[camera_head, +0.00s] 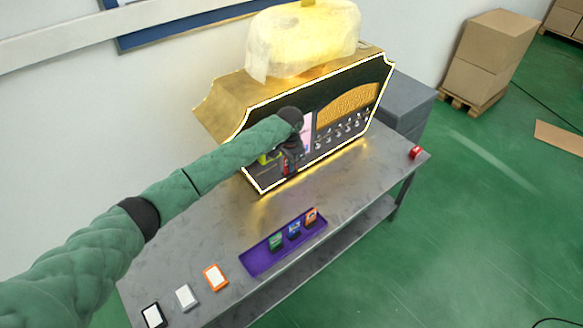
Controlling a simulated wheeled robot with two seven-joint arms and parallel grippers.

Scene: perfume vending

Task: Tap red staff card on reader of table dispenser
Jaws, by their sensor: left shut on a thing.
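The table dispenser (350,105) is a gold and black cabinet with a lit outline, standing at the back of the grey table. My left arm reaches in from the left to its front panel. My left gripper (288,165) is shut at the panel's left part, beside a pink-white screen (307,132). A small bit of red shows at the fingers; it looks like the edge of the red staff card (285,168), mostly hidden by the gripper. The reader is hidden behind the gripper, so I cannot tell whether card and reader touch. My right gripper is not in view.
A purple tray (258,262) with green, blue and orange cards lies in front of the dispenser. Orange (215,277), grey (186,297) and black (153,315) framed cards lie at the near left. A red round item (416,152) sits at the table's right end.

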